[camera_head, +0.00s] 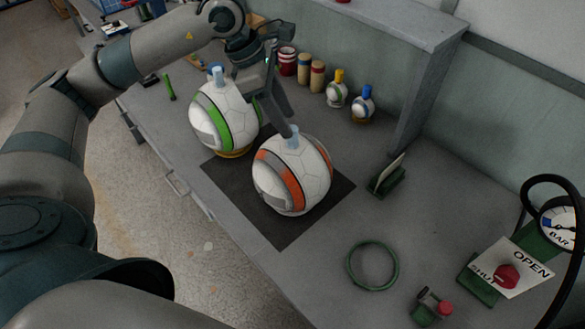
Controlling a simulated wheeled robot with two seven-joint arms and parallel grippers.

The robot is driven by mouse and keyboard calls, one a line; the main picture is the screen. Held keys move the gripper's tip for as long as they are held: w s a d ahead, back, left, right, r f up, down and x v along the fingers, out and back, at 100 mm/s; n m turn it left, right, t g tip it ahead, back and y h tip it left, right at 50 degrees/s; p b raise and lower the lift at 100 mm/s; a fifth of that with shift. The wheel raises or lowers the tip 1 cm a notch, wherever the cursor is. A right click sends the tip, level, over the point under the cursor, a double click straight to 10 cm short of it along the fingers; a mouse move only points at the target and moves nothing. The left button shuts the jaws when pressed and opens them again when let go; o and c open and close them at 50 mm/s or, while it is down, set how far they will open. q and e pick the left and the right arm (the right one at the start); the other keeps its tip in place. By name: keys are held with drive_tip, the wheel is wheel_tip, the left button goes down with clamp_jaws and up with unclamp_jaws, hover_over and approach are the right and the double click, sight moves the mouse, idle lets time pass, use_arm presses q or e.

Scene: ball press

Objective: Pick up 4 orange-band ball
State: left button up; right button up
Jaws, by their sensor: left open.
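The orange-band ball (291,177) is white with orange and grey bands and a pale blue peg on top. It sits on a dark mat (325,205) on the grey bench. I see only one ball with an orange band. My left gripper (279,112) is open, with its fingers pointing down just above and behind the ball's peg. One fingertip looks close to the peg; I cannot tell whether it touches. The peg is not held. My right gripper is not in view.
A green-band ball (225,121) stands close by on the left. Small bottles (337,93) and cylinders (310,74) line the back. A green ring (373,265), a small stand (387,178) and a valve with OPEN/SHUT plate (506,276) are on the right.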

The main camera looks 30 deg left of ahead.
sight(293, 165)
use_arm(q)
drive_tip(key=shift+d+f+p, duration=0.15)
drive_tip(key=shift+f+p, duration=0.1)
drive_tip(key=shift+p, duration=0.15)
drive_tip(key=p+x, duration=0.2)
drive_tip(key=x, duration=0.1)
drive_tip(key=shift+d+f, duration=0.15)
drive_tip(key=shift+f, duration=0.15)
drive_tip(key=shift+d+f, duration=0.15)
drive_tip(key=shift+f, duration=0.3)
clamp_jaws()
idle(1.1)
